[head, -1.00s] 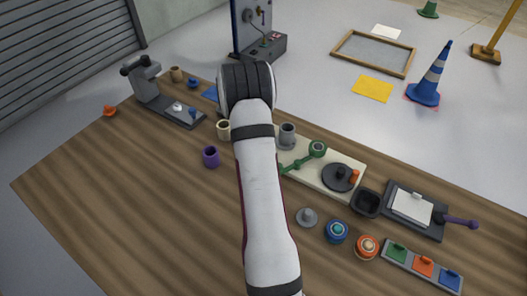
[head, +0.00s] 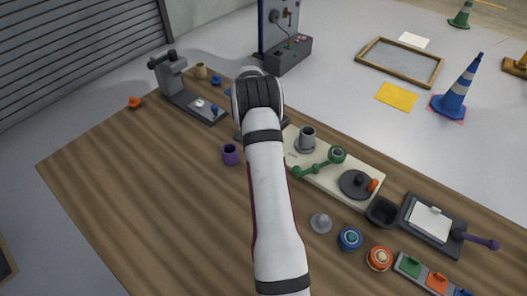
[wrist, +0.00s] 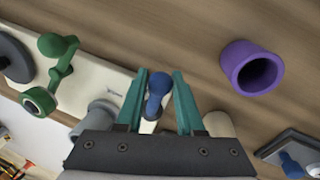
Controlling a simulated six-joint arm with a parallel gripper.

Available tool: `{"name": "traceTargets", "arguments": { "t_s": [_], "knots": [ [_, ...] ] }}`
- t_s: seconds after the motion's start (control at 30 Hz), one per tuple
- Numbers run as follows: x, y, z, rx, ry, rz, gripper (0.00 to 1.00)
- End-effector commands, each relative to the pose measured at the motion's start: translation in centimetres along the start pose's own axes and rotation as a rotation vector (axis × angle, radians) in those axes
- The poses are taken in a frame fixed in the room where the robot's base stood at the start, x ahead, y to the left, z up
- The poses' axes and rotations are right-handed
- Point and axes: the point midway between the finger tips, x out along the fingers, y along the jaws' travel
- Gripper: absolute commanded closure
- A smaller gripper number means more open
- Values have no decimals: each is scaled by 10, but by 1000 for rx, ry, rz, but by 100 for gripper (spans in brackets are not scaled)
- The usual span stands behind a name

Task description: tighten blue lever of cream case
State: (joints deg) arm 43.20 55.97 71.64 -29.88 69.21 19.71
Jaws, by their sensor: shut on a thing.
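The blue lever (wrist: 157,85) stands between my gripper's teal fingertips in the wrist view, its rounded knob toward the top. My gripper (wrist: 159,92) is shut on it. The lever sits at the end of a long cream case (wrist: 115,83), which carries a green crank (wrist: 60,65), a grey cup (wrist: 97,117) and a dark disc (wrist: 14,58). In the head view the cream case (head: 325,178) runs right from behind my arm. My arm hides the blue lever and my gripper there.
A purple cup (wrist: 250,68) stands close to the right of my gripper in the wrist view. A cream cup (wrist: 218,124) is partly hidden beside the right finger. A grey device (head: 184,92) stands at the table's far left. Bare wood (head: 160,200) lies left of my arm.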

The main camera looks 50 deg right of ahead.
Motion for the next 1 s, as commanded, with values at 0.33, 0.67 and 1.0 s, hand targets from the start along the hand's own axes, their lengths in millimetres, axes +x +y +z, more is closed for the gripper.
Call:
{"name": "traceTargets", "arguments": {
  "t_s": [0.33, 0.67, 1.0],
  "knots": [
    [-1, -1, -2, 14, 3, -2, 100],
    [-1, -1, -2, 14, 2, -1, 34],
    [-4, -1, -1, 14, 0, -1, 34]
  ]
}}
